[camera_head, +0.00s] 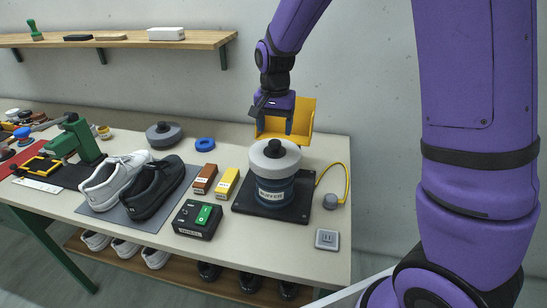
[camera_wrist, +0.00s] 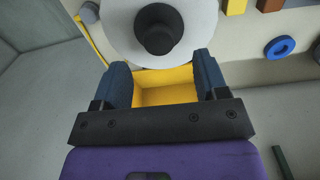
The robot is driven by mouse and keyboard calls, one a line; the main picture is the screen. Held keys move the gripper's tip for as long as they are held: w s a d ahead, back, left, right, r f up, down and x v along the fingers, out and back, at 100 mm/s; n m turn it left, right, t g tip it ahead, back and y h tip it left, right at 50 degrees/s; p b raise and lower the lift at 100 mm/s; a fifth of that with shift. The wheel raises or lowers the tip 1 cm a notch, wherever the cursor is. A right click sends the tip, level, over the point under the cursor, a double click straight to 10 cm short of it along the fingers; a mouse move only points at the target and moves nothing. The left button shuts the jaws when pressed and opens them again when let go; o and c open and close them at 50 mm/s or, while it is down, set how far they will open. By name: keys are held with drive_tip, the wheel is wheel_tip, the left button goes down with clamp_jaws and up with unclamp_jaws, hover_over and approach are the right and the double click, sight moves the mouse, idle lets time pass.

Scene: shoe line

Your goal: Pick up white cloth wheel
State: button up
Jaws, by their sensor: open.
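The white cloth wheel (camera_head: 258,158) is a pale disc with a black knob (camera_head: 274,149) at its centre. It lies flat on top of a dark blue motor unit (camera_head: 275,192) on a black base plate. In the wrist view the white cloth wheel (camera_wrist: 198,20) and its black knob (camera_wrist: 160,32) are at the top, cut off by the frame edge. My gripper (camera_head: 284,128) hangs behind and above the wheel in the head view. In the wrist view my gripper (camera_wrist: 161,62) is open and empty, its two fingers apart, with the wheel just beyond the fingertips.
A yellow open bin (camera_head: 304,114) stands behind the motor unit, and shows between my fingers (camera_wrist: 165,88). A green-switch box (camera_head: 198,219), yellow block (camera_head: 226,183) and brown block (camera_head: 205,178) lie to the left. A grey wheel (camera_head: 164,134), blue ring (camera_head: 205,144) and shoes (camera_head: 152,190) are farther left.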

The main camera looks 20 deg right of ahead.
sight(275, 142)
drive_tip(key=shift+s+f, duration=0.15)
drive_tip(key=shift+f, duration=2.7)
drive_tip(key=shift+c, duration=0.5)
drive_tip(key=c, duration=1.1)
